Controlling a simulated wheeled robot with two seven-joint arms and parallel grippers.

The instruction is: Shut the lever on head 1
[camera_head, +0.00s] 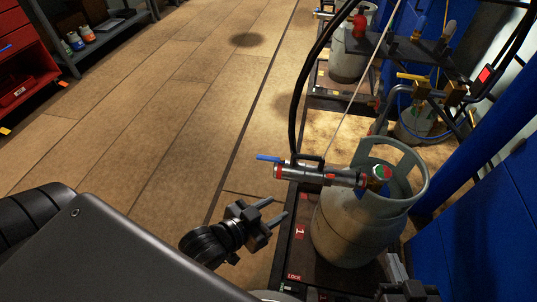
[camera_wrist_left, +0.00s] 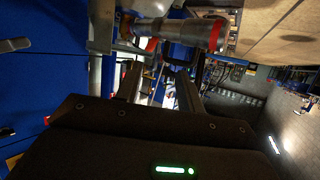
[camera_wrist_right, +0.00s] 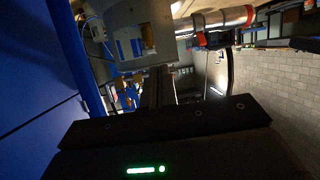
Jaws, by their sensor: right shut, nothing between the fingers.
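The filling head (camera_head: 310,173) is a silver tube with red bands, lying level and joined to the valve of a grey gas cylinder (camera_head: 345,231). Its blue lever (camera_head: 268,158) points left from the tube's free end. The scale platform (camera_head: 297,248) under the cylinder carries a red "1" label. My left gripper (camera_head: 280,211) is open and empty, below and apart from the lever; the head's tube also shows in the left wrist view (camera_wrist_left: 185,32). My right gripper (camera_head: 405,291) is shut and empty at the bottom edge, before the cylinder; its fingers show in the right wrist view (camera_wrist_right: 158,78).
A black hose (camera_head: 302,85) rises from the filling head. More cylinders (camera_head: 347,52) and brass fittings (camera_head: 422,90) stand behind. A blue post (camera_head: 480,130) rises on the right. The tiled floor (camera_head: 170,120) left of the scale is clear.

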